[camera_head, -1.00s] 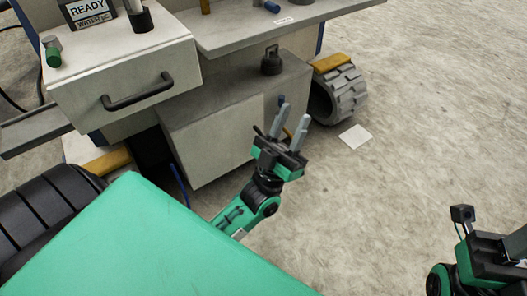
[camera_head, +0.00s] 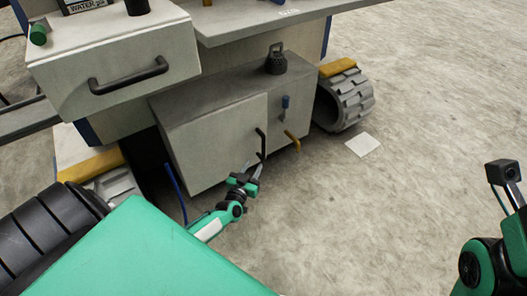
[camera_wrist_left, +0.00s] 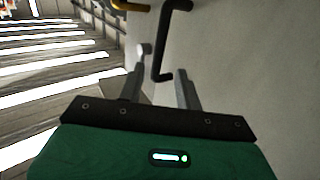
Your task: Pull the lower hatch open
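The lower hatch (camera_head: 215,148) is the pale grey front panel of the low box under the machine, and it looks shut. Its black bar handle (camera_head: 262,143) stands upright near the panel's right edge. It also shows in the left wrist view (camera_wrist_left: 167,40), ahead of my fingers. My left gripper (camera_head: 256,170) is open and empty, just below the handle in the head view. In the left wrist view the handle's near end lies between the lines of the two fingers; contact cannot be told. My right arm is at the right edge, its fingers out of view.
A drawer (camera_head: 120,60) with a black handle juts out above. A dark weight (camera_head: 276,60) stands on the box.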

